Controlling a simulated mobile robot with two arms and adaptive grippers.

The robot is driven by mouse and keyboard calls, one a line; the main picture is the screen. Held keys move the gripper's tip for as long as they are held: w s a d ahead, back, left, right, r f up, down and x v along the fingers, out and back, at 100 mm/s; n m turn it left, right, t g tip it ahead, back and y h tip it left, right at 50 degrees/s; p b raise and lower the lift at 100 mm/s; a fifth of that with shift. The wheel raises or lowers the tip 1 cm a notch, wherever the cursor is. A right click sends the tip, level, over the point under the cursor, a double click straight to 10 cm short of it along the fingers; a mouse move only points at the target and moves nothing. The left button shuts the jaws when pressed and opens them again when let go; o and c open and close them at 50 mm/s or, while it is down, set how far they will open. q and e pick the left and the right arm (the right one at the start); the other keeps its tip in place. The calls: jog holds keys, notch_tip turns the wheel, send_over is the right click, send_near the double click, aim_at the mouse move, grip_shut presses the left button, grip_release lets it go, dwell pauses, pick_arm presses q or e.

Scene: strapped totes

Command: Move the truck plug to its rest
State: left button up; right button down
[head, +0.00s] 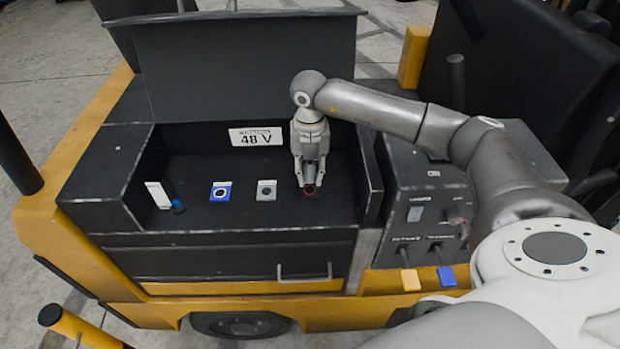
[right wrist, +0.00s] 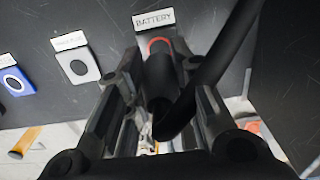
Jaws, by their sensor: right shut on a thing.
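My right gripper (head: 309,184) points down into the open 48 V compartment. In the right wrist view the gripper (right wrist: 158,82) is shut on a black plug (right wrist: 158,75) with a thick black cable (right wrist: 215,60). The plug's end is at a red-ringed place beside the BATTERY label (right wrist: 154,19); I cannot tell whether it is fully seated. Left of it are a grey plate with a dark round hole (head: 267,190) and a blue plate with a dark round hole (head: 220,191). Their small labels are unreadable. My left gripper is not in view.
The compartment (head: 195,170) has side walls and a raised lid (head: 250,65). A white tag-like piece (head: 158,194) is at its left. A control panel (head: 430,215) stands right, with yellow (head: 410,280) and blue (head: 446,277) tags below.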

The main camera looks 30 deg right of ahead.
jog(key=shift+r+p, duration=0.6)
jog(key=shift+r, duration=0.5)
jog(key=shift+r+p, duration=1.75)
jog(key=shift+r, duration=1.3)
jog(key=shift+f, duration=0.1)
